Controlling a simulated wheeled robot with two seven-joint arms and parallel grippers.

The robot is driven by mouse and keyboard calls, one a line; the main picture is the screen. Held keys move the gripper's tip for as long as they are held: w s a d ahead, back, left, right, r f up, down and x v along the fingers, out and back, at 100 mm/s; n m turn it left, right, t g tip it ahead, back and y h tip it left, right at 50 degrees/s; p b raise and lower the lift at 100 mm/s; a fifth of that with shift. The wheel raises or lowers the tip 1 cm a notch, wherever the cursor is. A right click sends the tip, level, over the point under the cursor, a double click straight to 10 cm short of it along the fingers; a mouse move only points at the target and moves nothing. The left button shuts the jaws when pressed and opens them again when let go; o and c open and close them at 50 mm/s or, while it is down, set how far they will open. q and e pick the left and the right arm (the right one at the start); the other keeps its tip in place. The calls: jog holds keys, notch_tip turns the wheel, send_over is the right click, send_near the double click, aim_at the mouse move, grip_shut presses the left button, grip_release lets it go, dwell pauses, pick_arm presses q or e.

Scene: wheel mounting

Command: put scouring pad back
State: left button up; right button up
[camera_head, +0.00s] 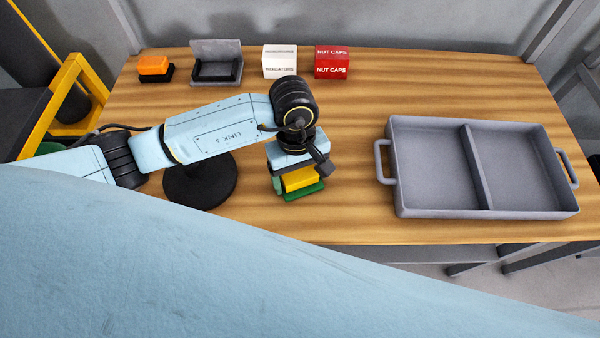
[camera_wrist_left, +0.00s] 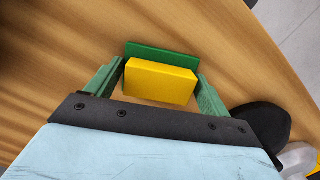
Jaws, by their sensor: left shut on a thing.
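The scouring pad (camera_head: 300,179) is a yellow block over a wider green slab (camera_head: 304,192), near the table's front edge left of the middle. It also shows in the left wrist view (camera_wrist_left: 160,84), with the green slab (camera_wrist_left: 140,51) showing beyond it. I cannot tell whether block and slab are one piece. My left gripper (camera_head: 297,177) points down at it, shut with a finger on either side of the yellow block. The gripper hides part of the pad in the head view, and whether the slab touches the table is unclear. My right gripper is not in view.
A grey two-compartment tray (camera_head: 466,172) stands empty at right. A round black base (camera_head: 212,187) stands left of the gripper.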

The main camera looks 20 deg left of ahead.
pick_arm(q)
jog(key=shift+f, duration=0.1)
jog(key=o, duration=1)
jog(key=r, duration=0.4)
jog(key=w+r, duration=0.1)
jog(key=r, duration=0.3)
jog(key=a+r, duration=0.1)
jog(key=r, duration=0.3)
jog(key=shift+w+a+p, duration=0.1)
jog(key=shift+w+p, duration=0.15)
jog(key=shift+p, duration=0.05)
